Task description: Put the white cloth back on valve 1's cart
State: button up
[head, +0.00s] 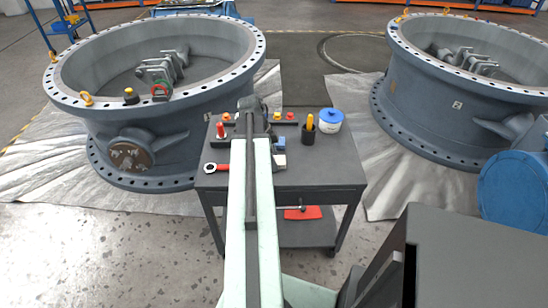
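A dark cart (330,172) stands between two large grey valves, a left valve (190,118) and a right valve (420,105). I cannot tell from their markings which is valve 1. I cannot make out a white cloth separate from the pale sheets on the floor. My pale green arm reaches forward over the cart and hides part of its top. My gripper (252,108) is at the arm's far end, near the cart's back edge. It is small and dark, and its fingers and anything in them cannot be made out.
The cart top holds a red wrench (215,168), a white tub with a blue lid (330,121), a black cup (309,134) and small red-topped items. A red item (303,213) lies on the lower shelf. A blue round part (512,188) stands at right. Front-left floor is clear.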

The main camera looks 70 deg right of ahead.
jog(key=o, duration=0.4)
jog(key=p+v, duration=1.2)
jog(key=shift+r, duration=0.2)
